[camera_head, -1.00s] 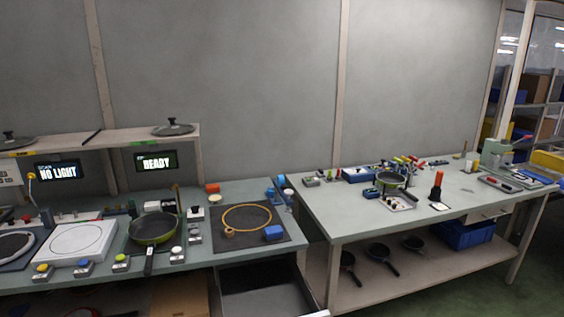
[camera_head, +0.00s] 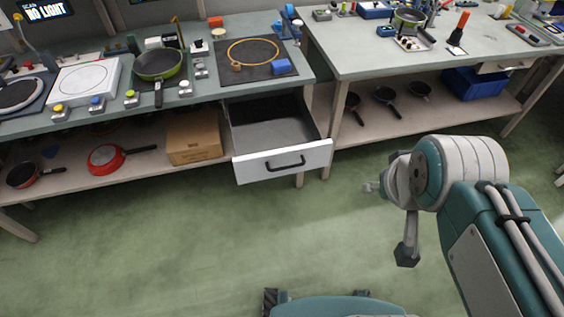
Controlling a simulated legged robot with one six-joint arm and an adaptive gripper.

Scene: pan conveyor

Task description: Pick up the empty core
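A small tan ring (camera_head: 236,66), which looks like the empty core, lies on the dark mat (camera_head: 228,77) at the right end of the left bench. It sits at the lower left edge of a larger yellow ring (camera_head: 275,60). My gripper (camera_head: 391,220) hangs over the floor at the right, in front of the benches and well apart from the tan ring. Its two grey fingers are spread apart, with nothing seen between them. My arm's wrist partly hides the gripper.
A blue block (camera_head: 281,66) lies on the mat right of the ring. A drawer (camera_head: 282,160) below stands pulled out. A green pan (camera_head: 159,64) sits left of the mat. The right bench (camera_head: 375,62) stands beside a narrow gap. The green floor in front is clear.

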